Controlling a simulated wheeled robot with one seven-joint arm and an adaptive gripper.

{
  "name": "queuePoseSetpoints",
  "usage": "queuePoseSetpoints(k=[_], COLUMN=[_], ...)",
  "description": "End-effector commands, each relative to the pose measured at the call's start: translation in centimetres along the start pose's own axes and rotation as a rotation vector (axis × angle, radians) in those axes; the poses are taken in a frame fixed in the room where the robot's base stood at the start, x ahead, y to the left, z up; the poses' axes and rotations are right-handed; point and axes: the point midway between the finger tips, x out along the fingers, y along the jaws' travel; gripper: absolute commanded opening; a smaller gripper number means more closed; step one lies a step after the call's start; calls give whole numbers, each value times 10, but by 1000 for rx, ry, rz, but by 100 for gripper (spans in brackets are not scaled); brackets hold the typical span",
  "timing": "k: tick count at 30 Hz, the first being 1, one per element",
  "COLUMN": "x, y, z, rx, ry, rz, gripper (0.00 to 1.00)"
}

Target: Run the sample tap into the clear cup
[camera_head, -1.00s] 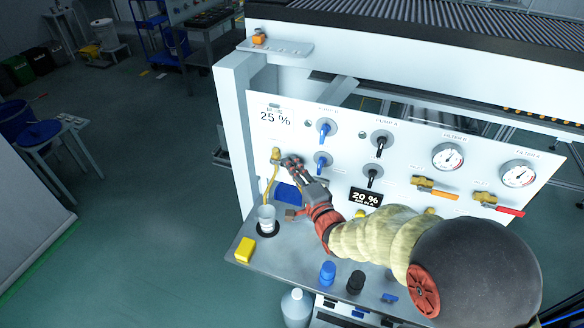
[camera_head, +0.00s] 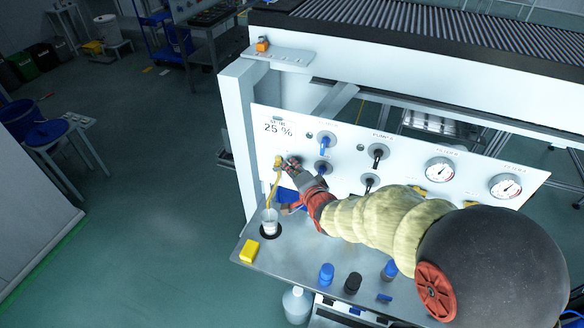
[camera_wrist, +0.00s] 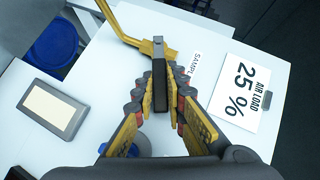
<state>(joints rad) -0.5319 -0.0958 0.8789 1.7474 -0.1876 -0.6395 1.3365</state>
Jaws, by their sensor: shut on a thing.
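The sample tap (camera_head: 277,162) is a brass-yellow fitting on the left of the white panel, with a thin yellow spout (camera_head: 268,193) running down towards the cup. In the wrist view, the yellow tap (camera_wrist: 132,40) sits by the "SAMPLE" label, with a dark lever (camera_wrist: 159,78). My gripper (camera_head: 287,164) is at the tap; in the wrist view, my gripper (camera_wrist: 165,76) has its fingers closed on both sides of the lever. The clear cup (camera_head: 270,220) stands upright on the shelf below the spout. I cannot tell whether liquid is in it.
The panel shows a "25 %" readout (camera_head: 278,129), knobs and two gauges (camera_head: 440,169) to the right. On the shelf (camera_head: 300,255) are a yellow block (camera_head: 249,251) and blue and black caps (camera_head: 353,283). My arm hides the panel's lower middle.

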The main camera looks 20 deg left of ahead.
Motion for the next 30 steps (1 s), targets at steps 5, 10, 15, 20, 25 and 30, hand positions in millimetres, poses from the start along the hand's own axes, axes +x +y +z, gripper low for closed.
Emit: queuePoseSetpoints(k=[5,10,15,20,25,30], x=[0,0,0,0,-8,-34], y=[4,3,2,1,0,0], z=[1,1,0,0,0,0], rx=[1,1,1,2,1,2], ry=[-2,-1,-1,0,1,1], rz=[7,4,2,1,-1,0], gripper=[18,28,32,32,32,32])
